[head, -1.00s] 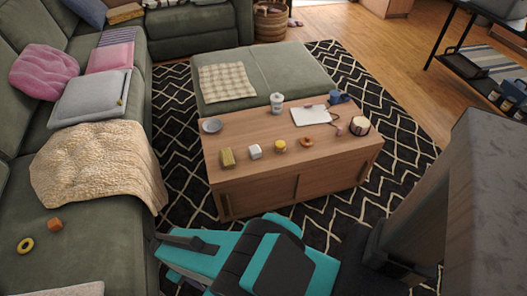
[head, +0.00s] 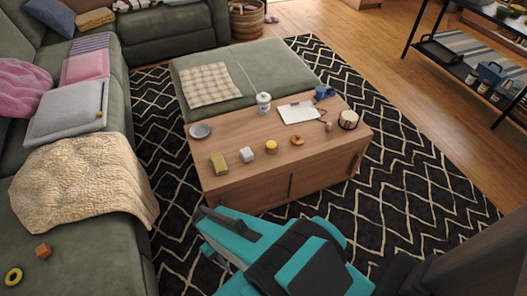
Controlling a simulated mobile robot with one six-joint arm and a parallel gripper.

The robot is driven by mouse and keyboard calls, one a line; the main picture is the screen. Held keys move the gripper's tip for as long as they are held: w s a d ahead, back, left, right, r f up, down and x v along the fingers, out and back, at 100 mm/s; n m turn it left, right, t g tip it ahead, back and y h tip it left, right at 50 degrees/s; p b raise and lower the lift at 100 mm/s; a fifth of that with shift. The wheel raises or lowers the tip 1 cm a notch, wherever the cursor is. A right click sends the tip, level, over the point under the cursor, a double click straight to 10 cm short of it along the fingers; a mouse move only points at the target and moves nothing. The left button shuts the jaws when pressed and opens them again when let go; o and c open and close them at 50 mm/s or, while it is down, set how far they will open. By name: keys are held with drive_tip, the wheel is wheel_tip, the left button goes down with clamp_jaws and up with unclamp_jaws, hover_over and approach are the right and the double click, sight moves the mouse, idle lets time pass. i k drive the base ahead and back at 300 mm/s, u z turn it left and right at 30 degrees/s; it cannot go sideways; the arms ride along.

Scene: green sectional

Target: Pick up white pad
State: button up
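A flat white pad (head: 298,113), like a sheet on a board with a dark clip at its top edge, lies on the far right part of the wooden coffee table (head: 240,188). My gripper (head: 212,228) seems to be at the left end of my teal and black arm, low in the view in front of the table. It is well apart from the pad. Its fingers are not clearly seen, so I cannot tell whether it is open or shut.
Around the pad are a white cup (head: 263,104), a blue mug (head: 324,92), a donut (head: 297,140) and a striped round pot (head: 348,119). A yellow jar (head: 271,146), a white block (head: 247,155), a yellow-green block (head: 219,164) and a grey bowl (head: 200,131) stand nearer or left. Patterned rug (head: 410,175) lies clear at right.

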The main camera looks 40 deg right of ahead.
sight(247, 156)
drive_tip(key=u, duration=1.45)
drive_tip(key=k, duration=0.1)
drive_tip(key=z, duration=2.6)
drive_tip(key=k, duration=0.9)
drive_tip(key=u, duration=0.2)
drive_tip(key=i, duration=0.7)
drive_tip(key=z, duration=0.05)
